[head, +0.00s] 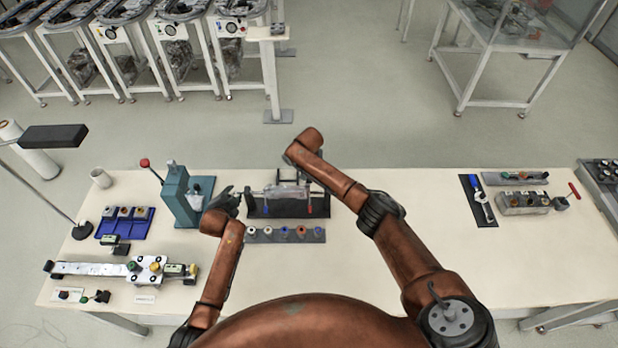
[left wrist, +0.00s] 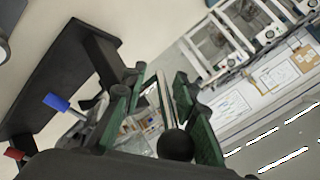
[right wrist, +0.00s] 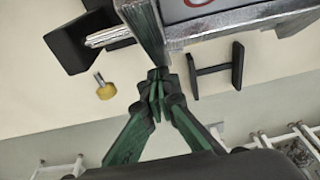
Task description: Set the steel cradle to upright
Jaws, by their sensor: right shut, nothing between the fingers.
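The steel cradle (head: 287,191) hangs on the black stand (head: 290,211) at the middle of the table; its exact tilt is hard to tell. In the right wrist view the cradle (right wrist: 215,30) is a grey metal frame at the top, with a pale panel bearing a red mark. My left gripper (head: 228,200) is at the stand's left end. In the left wrist view its fingers (left wrist: 158,88) are apart, with a black ball knob (left wrist: 175,145) and shiny metal between them. My right gripper (right wrist: 158,78) is shut and empty close below the cradle's edge; my forearm hides it in the head view.
A teal press (head: 175,195) with a red-knobbed lever stands left of the left gripper. A grey strip of coloured pegs (head: 285,235) lies in front of the stand. A blue tray (head: 125,222) is at left, a wrench on a dark mat (head: 478,200) at right. The table's right middle is clear.

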